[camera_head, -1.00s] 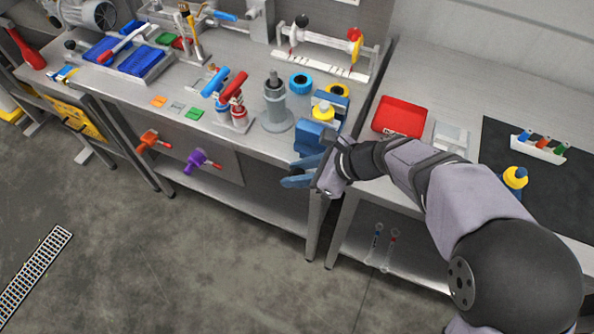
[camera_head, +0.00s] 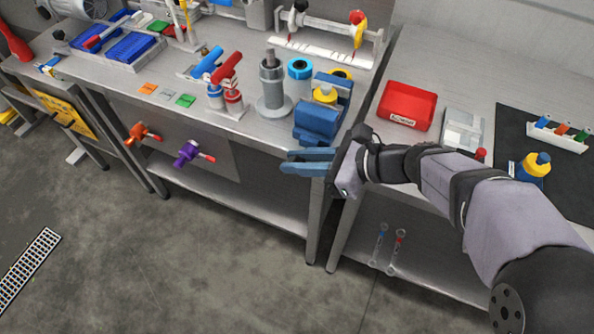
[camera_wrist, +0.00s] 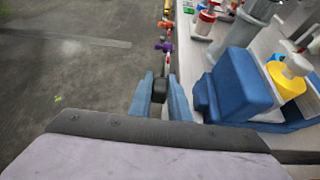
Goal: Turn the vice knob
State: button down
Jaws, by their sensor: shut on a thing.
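The blue vice (camera_head: 317,122) is at the front edge of the bench, with a yellow round part (camera_head: 325,94) between its jaws. It also shows right of centre in the wrist view (camera_wrist: 240,85). My gripper (camera_head: 284,161) is just in front of and below the vice, its blue fingers pointing left. In the wrist view, my gripper (camera_wrist: 159,78) is shut on a small dark knob (camera_wrist: 159,90), with one finger on each side. The knob is hidden in the head view, and its link to the vice is not clear.
A grey post (camera_head: 271,85) and red-handled valve (camera_head: 231,88) stand left of the vice. Orange (camera_head: 140,134) and purple (camera_head: 187,153) knobs stick out from the bench front. A red bin (camera_head: 406,104) is on the right bench. The floor left of my gripper is clear.

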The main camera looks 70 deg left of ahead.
jog(key=g+y+b, duration=0.1)
jog(key=b, duration=0.2)
jog(key=g+y+b, duration=0.1)
jog(key=b, duration=0.2)
jog(key=shift+w+d+f, duration=0.15)
jog(key=shift+f, duration=0.25)
jog(key=shift+r+g+y+b, duration=0.15)
jog(key=shift+g+y+b, duration=0.45)
jog(key=shift+b, duration=0.3)
jog(key=shift+r, duration=0.15)
jog(key=c, duration=1.6)
grip_release()
jog(key=shift+c, duration=0.2)
jog(key=shift+w+d, duration=0.1)
jog(key=v, duration=0.7)
jog(key=shift+b, duration=0.3)
jog(key=shift+w+d, duration=0.1)
